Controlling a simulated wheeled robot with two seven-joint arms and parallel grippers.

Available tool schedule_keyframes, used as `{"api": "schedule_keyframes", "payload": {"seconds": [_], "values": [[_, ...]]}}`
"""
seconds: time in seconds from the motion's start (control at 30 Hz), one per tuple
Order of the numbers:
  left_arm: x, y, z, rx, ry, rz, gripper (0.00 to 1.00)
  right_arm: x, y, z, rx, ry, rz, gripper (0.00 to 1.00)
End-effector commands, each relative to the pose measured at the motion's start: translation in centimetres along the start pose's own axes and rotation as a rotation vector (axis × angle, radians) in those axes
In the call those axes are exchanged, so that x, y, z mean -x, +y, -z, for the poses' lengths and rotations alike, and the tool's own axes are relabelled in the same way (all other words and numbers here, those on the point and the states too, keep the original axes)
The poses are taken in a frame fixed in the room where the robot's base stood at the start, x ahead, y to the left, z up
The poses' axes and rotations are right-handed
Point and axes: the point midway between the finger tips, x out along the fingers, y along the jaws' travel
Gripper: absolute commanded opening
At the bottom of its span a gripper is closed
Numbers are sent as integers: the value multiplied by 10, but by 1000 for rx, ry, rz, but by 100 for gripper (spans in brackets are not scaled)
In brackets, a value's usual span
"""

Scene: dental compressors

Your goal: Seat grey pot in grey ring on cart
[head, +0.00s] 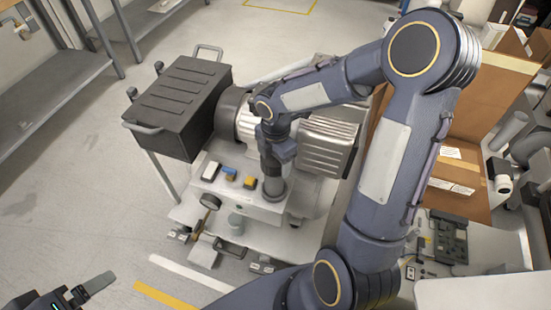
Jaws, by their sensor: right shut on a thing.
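My right arm reaches over the compressor cart, and its gripper (275,174) points down, shut on a dark grey pot (274,190) at the cart's front right. The pot is upright. The arm and pot hide what lies beneath, so I cannot tell whether a grey ring is there or whether the pot touches it. A small grey round fitting (235,222) stands at the cart's front edge, left of the pot. My left gripper (98,285) is partly in view at the bottom left, away from the cart; its opening is unclear.
On the cart (186,213) are a black ribbed box (180,95), a silver ribbed motor (325,145), and white, blue and yellow blocks (229,174). Cardboard boxes (465,130) stand right. A shelf (55,85) is at upper left. Floor at left is clear.

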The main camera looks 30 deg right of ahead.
Motion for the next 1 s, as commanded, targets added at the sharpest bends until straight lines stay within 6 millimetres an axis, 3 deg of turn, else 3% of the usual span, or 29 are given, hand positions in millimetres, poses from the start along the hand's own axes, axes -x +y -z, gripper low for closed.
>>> {"api": "schedule_keyframes", "payload": {"seconds": [1.0], "values": [[-6, -3, -3, 0, 0, 0, 91, -12, 0, 0, 0, 0, -1, 16]]}}
